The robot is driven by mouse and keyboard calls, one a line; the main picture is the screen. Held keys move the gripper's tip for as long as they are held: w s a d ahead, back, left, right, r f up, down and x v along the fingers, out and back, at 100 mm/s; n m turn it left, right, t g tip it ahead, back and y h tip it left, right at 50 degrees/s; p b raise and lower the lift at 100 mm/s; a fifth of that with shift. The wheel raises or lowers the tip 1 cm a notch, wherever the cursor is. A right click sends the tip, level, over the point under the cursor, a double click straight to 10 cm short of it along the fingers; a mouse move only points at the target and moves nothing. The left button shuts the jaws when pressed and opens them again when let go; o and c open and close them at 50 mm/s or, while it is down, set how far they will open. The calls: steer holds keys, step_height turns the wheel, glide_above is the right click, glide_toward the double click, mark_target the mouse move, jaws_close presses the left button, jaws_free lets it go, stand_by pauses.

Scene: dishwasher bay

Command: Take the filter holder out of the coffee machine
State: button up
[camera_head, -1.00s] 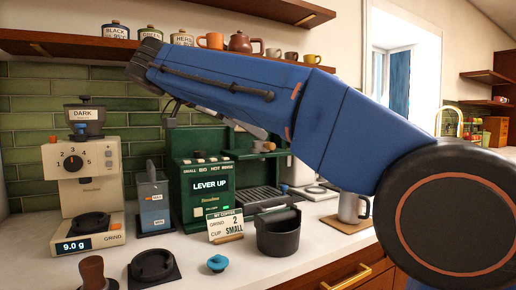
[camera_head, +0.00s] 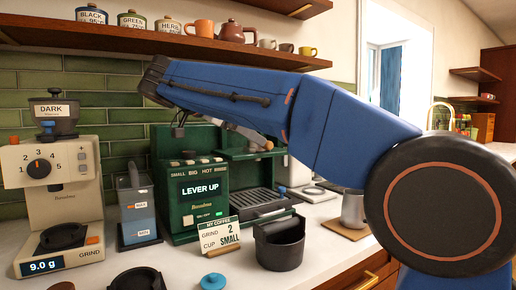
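The green coffee machine (camera_head: 190,215) stands on the counter at the middle, its display reading "LEVER UP". My arm crosses in front of its upper part. The rest of the filter holder is hidden or not clear. The dark end of my arm is at the upper left, above and in front of the machine. My gripper's fingers are not clearly seen, nor anything held.
A grinder (camera_head: 55,190) reading 9.0 g and a grey-blue box (camera_head: 139,210) stand left of the machine. A black bin (camera_head: 279,247), a card (camera_head: 220,236) and a teal knob-topped piece (camera_head: 213,282) are in front. A grey mug (camera_head: 353,210) stands right. A shelf (camera_head: 130,44) runs above.

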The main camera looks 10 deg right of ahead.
steer(key=x, duration=0.4)
steer(key=shift+x, duration=2.6)
steer(key=shift+s+d+r, duration=0.15)
steer(key=shift+s, duration=0.05)
steer(key=c, duration=1)
